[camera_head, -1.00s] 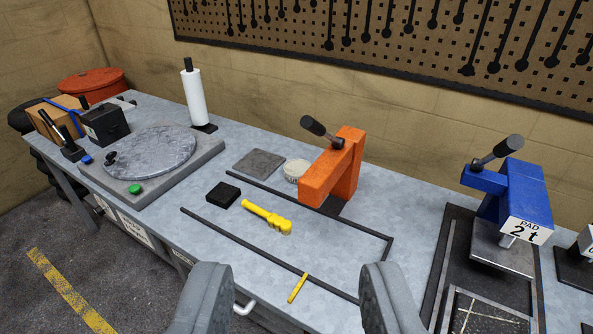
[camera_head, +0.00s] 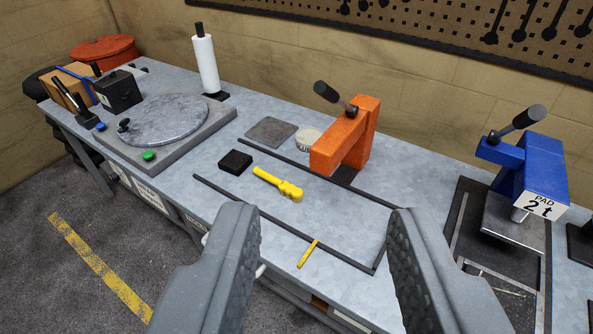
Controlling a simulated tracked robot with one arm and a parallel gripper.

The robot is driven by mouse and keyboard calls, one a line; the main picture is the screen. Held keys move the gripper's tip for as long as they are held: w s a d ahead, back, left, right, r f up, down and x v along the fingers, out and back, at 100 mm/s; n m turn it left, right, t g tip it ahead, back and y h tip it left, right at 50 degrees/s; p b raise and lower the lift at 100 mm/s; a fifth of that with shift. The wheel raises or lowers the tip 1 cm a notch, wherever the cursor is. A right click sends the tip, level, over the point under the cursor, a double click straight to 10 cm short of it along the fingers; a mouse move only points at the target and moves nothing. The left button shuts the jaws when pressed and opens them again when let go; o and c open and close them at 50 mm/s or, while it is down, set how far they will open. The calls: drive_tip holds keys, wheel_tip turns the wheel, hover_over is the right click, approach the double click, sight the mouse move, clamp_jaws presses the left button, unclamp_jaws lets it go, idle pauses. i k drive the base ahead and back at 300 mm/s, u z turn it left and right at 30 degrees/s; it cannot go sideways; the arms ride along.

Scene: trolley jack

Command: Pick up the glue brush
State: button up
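No thing here is clearly identifiable as the glue brush. A yellow tool (camera_head: 278,185) with a straight handle and knobbly head lies on the grey bench between dark strips. A short yellow stick (camera_head: 307,254) lies nearer the front strip. A dark-handled item (camera_head: 78,107) stands at the far left by the boxes; its kind is too small to tell. My gripper (camera_head: 325,220) is open and empty, its two grey fingers wide apart at the bottom of the picture. The yellow tool and the stick appear between and beyond the fingers, with no contact visible.
An orange clamp press (camera_head: 345,140) and a blue press (camera_head: 535,170) stand on the bench (camera_head: 215,175). A black block (camera_head: 235,162), a grey slab (camera_head: 271,131), a round turntable (camera_head: 165,120) and a white roll (camera_head: 205,65) stand further left. A pegboard (camera_head: 440,30) hangs behind.

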sight(291, 191)
drive_tip(key=u, duration=0.3)
drive_tip(key=i, duration=1.65)
drive_tip(key=z, duration=0.55)
